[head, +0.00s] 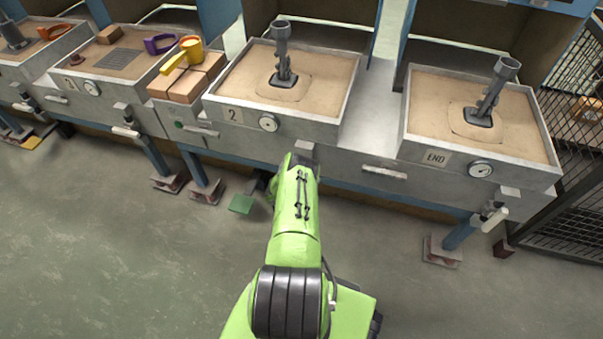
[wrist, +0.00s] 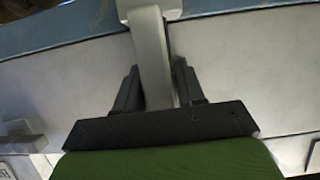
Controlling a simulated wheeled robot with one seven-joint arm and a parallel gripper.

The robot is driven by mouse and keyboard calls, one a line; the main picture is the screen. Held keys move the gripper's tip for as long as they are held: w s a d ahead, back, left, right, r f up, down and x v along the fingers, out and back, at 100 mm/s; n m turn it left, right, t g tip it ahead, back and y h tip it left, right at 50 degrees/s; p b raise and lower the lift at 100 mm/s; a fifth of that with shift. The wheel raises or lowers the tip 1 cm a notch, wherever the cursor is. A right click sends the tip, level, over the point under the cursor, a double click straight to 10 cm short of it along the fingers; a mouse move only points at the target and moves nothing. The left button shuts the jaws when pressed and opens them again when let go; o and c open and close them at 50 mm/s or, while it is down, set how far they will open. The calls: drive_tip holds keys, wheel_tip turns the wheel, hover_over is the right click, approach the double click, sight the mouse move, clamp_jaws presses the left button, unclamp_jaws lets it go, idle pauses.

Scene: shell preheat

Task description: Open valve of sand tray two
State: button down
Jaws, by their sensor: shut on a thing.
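Sand tray two (head: 232,114) is a grey metal box of sand with a "2" label and a round gauge (head: 268,123) on its front. A grey pipe tool (head: 283,60) stands upright in its sand. The valve block (head: 304,147) shows under the tray's front edge, just past my arm's tip. In the wrist view, the pale grey valve lever (wrist: 152,50) runs from its mount down between the dark fingers of my gripper (wrist: 157,70), which is shut on it. In the head view, my arm hides the lever and the gripper.
The END tray (head: 410,145) stands at right with its own white valve handle (head: 495,219). Bricks (head: 184,90) and a yellow ladle (head: 190,50) sit left of tray two. Support legs stand on the floor below. A mesh fence (head: 575,150) closes the right side. Open floor lies at left.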

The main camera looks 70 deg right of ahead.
idle(0.3)
drive_tip(key=c, duration=0.9)
unclamp_jaws()
drive_tip(key=p+v, duration=0.8)
drive_tip(key=v, duration=0.7)
drive_tip(key=shift+a+r, duration=0.2)
drive_tip(key=shift+a, duration=0.1)
drive_tip(key=shift+d, duration=0.1)
